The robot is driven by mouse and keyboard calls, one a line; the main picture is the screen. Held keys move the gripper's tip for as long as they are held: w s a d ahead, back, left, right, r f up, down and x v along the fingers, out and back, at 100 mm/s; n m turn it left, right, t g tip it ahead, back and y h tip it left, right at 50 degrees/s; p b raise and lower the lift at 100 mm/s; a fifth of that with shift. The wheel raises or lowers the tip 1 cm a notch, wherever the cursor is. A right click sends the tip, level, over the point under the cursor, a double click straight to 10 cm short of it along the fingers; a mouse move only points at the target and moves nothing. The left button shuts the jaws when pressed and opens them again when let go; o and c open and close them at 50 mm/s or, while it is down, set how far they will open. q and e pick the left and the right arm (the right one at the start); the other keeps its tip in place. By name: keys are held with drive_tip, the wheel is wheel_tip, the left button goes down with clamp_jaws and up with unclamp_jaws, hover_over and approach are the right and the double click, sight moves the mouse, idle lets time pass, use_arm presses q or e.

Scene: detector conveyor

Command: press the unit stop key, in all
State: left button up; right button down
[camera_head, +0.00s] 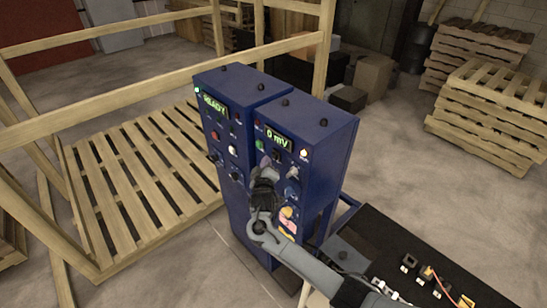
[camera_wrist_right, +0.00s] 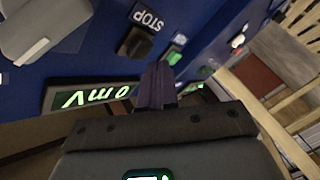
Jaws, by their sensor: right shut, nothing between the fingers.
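The blue unit (camera_head: 318,150) on the right has a lit display (camera_head: 279,138) reading "0 mV". Its black stop key (camera_wrist_right: 138,43) sits beside a white STOP label in the right wrist view. A green key (camera_wrist_right: 174,57) is close by on the same panel and also shows in the head view (camera_head: 260,145). My right gripper (camera_head: 264,161) is shut and empty in front of this panel. In the right wrist view its fingertips (camera_wrist_right: 157,70) appear near the gap between the stop key and the green key; I cannot tell whether they touch either. My left gripper is out of view.
A second blue cabinet (camera_head: 237,85) with a READY display adjoins on the left. Knobs (camera_head: 291,190) lie below the keys, right of my gripper. A black conveyor (camera_head: 374,232) stands at lower right. Wooden rails and a pallet (camera_head: 135,180) are at left.

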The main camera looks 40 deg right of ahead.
idle(0.4)
drive_tip(key=shift+d, duration=0.15)
drive_tip(key=shift+d, duration=0.3)
drive_tip(key=shift+d, duration=0.2)
idle(0.8)
drive_tip(key=shift+d, duration=0.35)
drive_tip(key=shift+a+p, duration=0.15)
drive_tip(key=shift+p, duration=0.15)
idle(0.3)
drive_tip(key=shift+a+p, duration=0.3)
drive_tip(key=shift+a, duration=0.5)
drive_tip(key=shift+a, duration=0.1)
